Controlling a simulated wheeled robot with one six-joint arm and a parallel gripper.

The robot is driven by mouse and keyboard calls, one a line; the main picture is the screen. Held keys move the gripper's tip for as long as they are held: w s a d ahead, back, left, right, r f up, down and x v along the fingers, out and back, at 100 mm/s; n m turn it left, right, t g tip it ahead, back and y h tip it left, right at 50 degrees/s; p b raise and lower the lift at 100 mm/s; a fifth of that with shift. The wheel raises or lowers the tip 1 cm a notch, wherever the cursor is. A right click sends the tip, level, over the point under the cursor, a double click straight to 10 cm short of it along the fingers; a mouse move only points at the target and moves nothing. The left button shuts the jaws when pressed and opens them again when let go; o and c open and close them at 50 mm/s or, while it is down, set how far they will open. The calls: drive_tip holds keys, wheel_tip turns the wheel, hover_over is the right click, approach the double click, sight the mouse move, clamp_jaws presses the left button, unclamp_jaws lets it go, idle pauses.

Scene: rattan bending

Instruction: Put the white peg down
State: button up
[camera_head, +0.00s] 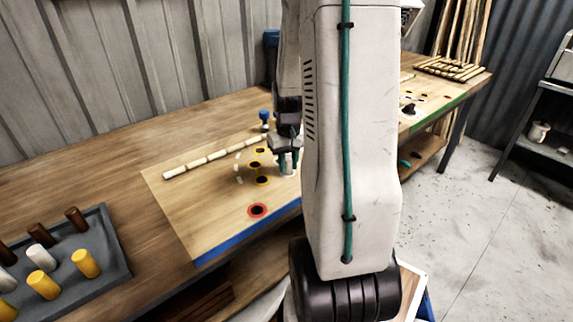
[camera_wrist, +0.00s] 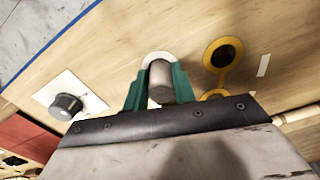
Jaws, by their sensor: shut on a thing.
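My gripper (camera_head: 288,152) is low over the board (camera_head: 185,205) on the workbench, partly hidden by my own arm in the head view. In the wrist view its green fingers (camera_wrist: 160,76) are shut on the white peg (camera_wrist: 160,86), which looks pale grey there. A white ring (camera_wrist: 158,56) on the board shows just past the peg's end. In the head view the peg (camera_head: 288,163) is small below the fingers, near the white ring. I cannot tell whether the peg touches the board or sits in a hole.
A grey tray (camera_head: 118,262) holds brown, white and yellow pegs. A black knob (camera_wrist: 66,103) is near my gripper.

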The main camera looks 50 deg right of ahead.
drive_tip(key=shift+w+f, duration=0.1)
drive_tip(key=shift+f, duration=0.35)
drive_tip(key=o, duration=1)
drive_tip(key=shift+r, duration=0.15)
